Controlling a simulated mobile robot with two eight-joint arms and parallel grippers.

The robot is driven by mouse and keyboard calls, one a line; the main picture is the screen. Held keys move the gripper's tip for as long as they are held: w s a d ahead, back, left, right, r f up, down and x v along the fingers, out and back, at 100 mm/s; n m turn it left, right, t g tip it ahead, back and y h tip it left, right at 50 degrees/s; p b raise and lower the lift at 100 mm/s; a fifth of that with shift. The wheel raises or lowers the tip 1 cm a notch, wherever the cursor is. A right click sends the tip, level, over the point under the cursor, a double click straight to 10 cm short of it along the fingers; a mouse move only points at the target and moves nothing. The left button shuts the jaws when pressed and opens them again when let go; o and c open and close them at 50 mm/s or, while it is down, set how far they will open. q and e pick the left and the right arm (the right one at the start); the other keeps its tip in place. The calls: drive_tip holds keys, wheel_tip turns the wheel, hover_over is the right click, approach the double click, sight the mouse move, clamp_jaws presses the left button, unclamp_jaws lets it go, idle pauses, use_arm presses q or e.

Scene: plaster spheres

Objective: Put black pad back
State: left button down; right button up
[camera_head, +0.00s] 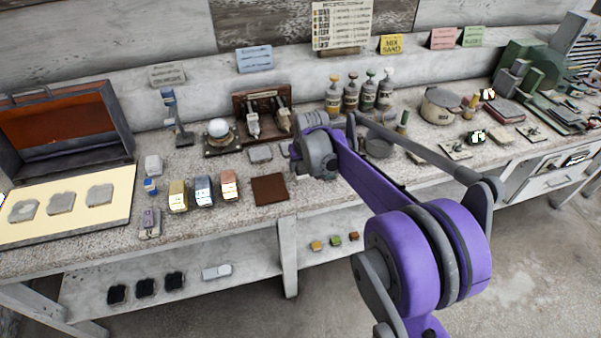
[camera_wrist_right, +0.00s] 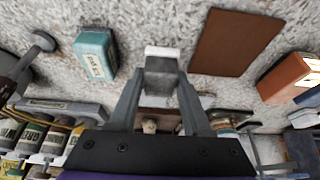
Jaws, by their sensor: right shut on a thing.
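Several dark pads lie in a row on the lower shelf at the left, among them a black pad (camera_head: 146,287). My right gripper (camera_head: 290,151) is over the middle of the bench, to the right of a brown square (camera_head: 270,189); my purple arm partly hides it. In the wrist view my right gripper (camera_wrist_right: 160,92) is shut on a small dark grey block (camera_wrist_right: 161,76) with a pale end. I cannot tell whether this block is a black pad. My left gripper is not in view.
Yellow, blue and orange blocks (camera_head: 228,185) stand left of the brown square. A grey pad (camera_head: 260,153) lies near the gripper. Bottles (camera_head: 350,95) stand behind. A teal box (camera_wrist_right: 95,53) shows in the wrist view. The lower shelf has free room right of the white block (camera_head: 217,272).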

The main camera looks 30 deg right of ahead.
sight(301, 172)
drive_tip(key=shift+f, duration=1.65)
drive_tip(key=shift+f, duration=0.2)
drive_tip(key=o, duration=1.2)
drive_tip(key=shift+r, duration=0.15)
drive_tip(key=v, duration=1.1)
drive_tip(key=s+a+f+n, duration=0.1)
drive_tip(key=s+a, duration=0.3)
drive_tip(key=s, duration=0.4)
drive_tip(key=s+a+f+n, duration=0.1)
drive_tip(key=s+a+f, duration=0.3)
drive_tip(key=s, duration=0.5)
drive_tip(key=s+a+f+y, duration=0.1)
drive_tip(key=s+a+f, duration=0.2)
drive_tip(key=s+a, duration=0.3)
drive_tip(key=shift+s+n+t+p, duration=0.3)
drive_tip(key=shift+s+n+t, duration=0.1)
drive_tip(key=shift+s, duration=0.8)
